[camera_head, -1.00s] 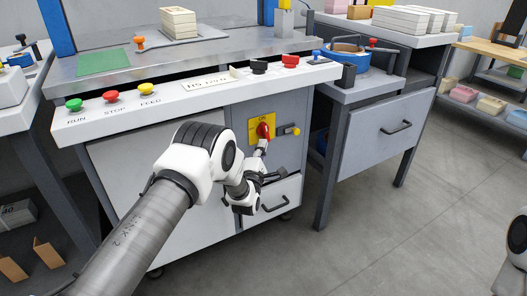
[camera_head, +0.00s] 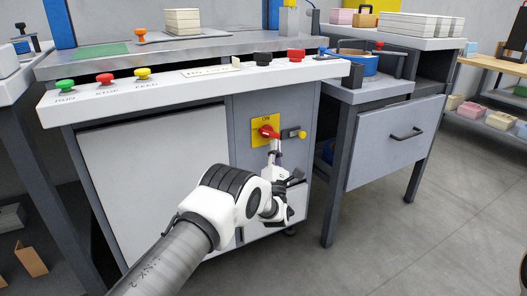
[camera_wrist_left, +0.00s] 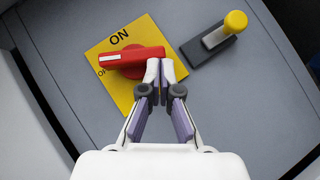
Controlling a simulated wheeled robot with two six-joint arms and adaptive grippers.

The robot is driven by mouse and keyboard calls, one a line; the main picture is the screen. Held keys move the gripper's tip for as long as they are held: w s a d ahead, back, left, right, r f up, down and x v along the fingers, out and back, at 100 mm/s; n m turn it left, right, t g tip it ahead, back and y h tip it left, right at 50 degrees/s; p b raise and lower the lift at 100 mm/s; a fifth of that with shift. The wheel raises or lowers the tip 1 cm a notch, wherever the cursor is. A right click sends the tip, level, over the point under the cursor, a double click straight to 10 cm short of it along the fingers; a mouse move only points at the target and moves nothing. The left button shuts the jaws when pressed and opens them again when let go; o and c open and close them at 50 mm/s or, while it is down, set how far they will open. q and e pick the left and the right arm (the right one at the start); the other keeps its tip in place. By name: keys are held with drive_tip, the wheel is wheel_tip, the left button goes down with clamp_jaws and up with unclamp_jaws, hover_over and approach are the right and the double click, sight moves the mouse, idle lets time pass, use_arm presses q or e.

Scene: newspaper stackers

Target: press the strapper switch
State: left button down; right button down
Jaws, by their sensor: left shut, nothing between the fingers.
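The strapper switch is a red rotary knob (camera_head: 268,132) on a yellow plate (camera_head: 257,139) marked ON, on the grey cabinet front. In the left wrist view the red knob (camera_wrist_left: 132,60) lies across the yellow plate (camera_wrist_left: 112,88), its left end beside a partly hidden OFF label and ON above it. My left gripper (camera_head: 275,148) is shut and empty, just below the knob's right end. In the left wrist view its fingertips (camera_wrist_left: 159,72) are together beside that end; whether they touch it I cannot tell. My right gripper is out of view.
A yellow-tipped lever (camera_head: 301,134) on a dark base sits right of the plate. Green (camera_head: 65,86), red (camera_head: 105,79) and yellow (camera_head: 142,74) buttons line the ledge above. A drawer cabinet (camera_head: 395,140) stands to the right.

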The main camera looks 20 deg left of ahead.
use_arm(q)
drive_tip(key=n, duration=0.1)
drive_tip(key=n+y, duration=0.1)
drive_tip(key=y, duration=0.1)
drive_tip(key=shift+w+d+n, duration=0.25)
drive_tip(key=shift+n, duration=0.15)
drive_tip(key=shift+w+d+r, duration=0.2)
drive_tip(key=shift+w+r, duration=0.05)
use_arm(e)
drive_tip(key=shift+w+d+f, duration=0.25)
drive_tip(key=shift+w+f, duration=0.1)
use_arm(q)
drive_tip(key=shift+w, duration=0.1)
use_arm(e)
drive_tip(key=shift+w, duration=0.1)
